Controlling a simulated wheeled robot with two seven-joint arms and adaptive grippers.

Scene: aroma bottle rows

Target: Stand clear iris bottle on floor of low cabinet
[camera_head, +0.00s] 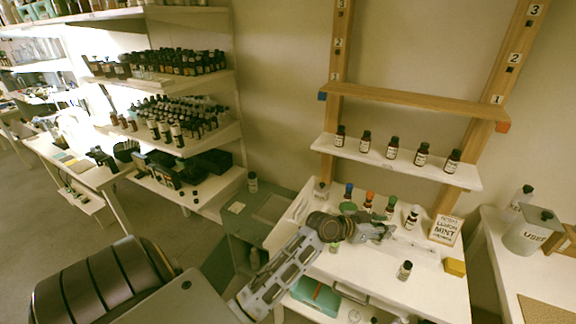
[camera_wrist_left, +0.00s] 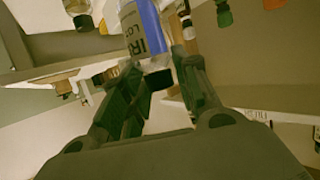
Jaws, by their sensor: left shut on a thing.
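My left gripper (camera_head: 384,231) is over the white table, coming in from the left. In the left wrist view my left gripper (camera_wrist_left: 152,72) is shut on the iris bottle (camera_wrist_left: 142,28), a clear bottle with a white and blue label reading "IRI" and a dark end between the fingers. Its far end is cut off by the frame edge. In the head view the gripper mostly hides the held bottle, and I cannot tell its tilt. Below the white tabletop (camera_head: 400,282) is an open space with a teal box (camera_head: 316,296); I cannot tell whether this is the low cabinet. My right gripper is not in view.
Several capped bottles stand behind the gripper, one with a green cap (camera_head: 391,201). A small bottle (camera_head: 404,270) and yellow block (camera_head: 455,267) are on the tabletop. A sign (camera_head: 446,230) stands at right. A white shelf (camera_head: 400,166) holds brown bottles above.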

